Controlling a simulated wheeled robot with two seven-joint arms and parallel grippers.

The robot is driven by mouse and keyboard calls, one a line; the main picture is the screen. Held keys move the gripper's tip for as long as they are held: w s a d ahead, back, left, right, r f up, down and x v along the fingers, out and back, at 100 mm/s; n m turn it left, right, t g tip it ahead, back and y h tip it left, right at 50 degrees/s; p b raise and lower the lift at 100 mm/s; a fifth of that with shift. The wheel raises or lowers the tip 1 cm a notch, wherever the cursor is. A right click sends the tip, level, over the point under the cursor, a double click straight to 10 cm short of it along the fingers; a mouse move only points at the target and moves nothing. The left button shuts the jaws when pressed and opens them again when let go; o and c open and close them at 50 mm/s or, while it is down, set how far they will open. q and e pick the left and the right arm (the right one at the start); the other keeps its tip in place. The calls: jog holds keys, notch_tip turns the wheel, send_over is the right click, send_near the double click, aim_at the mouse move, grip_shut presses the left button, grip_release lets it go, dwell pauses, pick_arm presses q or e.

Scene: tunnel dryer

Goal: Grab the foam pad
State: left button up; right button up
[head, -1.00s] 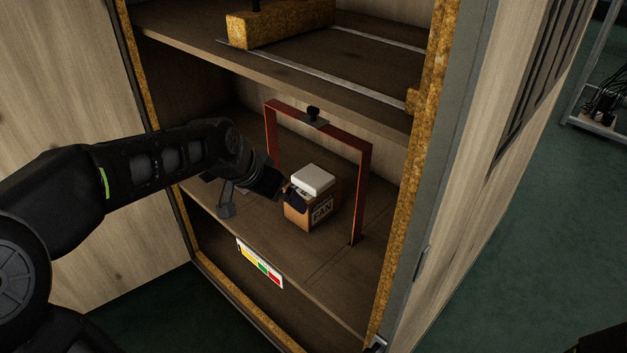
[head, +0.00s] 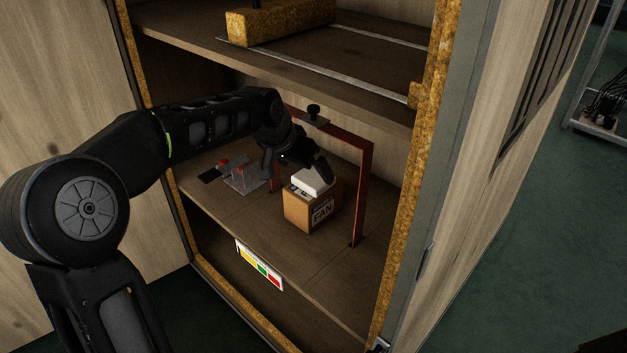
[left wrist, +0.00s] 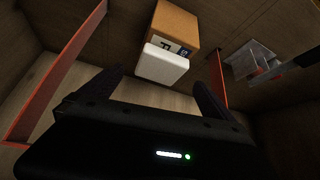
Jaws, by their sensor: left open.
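The white foam pad (head: 313,180) lies on top of a brown box marked FAN (head: 312,213) on the cabinet's middle shelf. My left gripper (head: 297,167) is open, just above and behind the pad in the head view, with one dark finger close to its far edge. In the left wrist view the pad (left wrist: 162,63) shows in the gap between the two spread fingers (left wrist: 158,90), apparently beyond their tips. I cannot tell whether a finger touches it. My right gripper is not in view.
A red frame (head: 363,190) arches over the box area, close to my left wrist. The upper shelf (head: 290,65) overhangs above. The shelf front is clear.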

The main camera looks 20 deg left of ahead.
aim_at(314, 176)
pick_arm(q)
jog(key=shift+w+d+f, duration=0.1)
jog(key=shift+w, duration=0.25)
jog(key=b+x, duration=0.1)
jog(key=x, duration=0.3)
jog(key=shift+s+b, duration=0.1)
jog(key=shift+b, duration=0.3)
jog(key=shift+w+f, duration=0.35)
jog(key=shift+f, duration=0.1)
jog(key=c, duration=1.2)
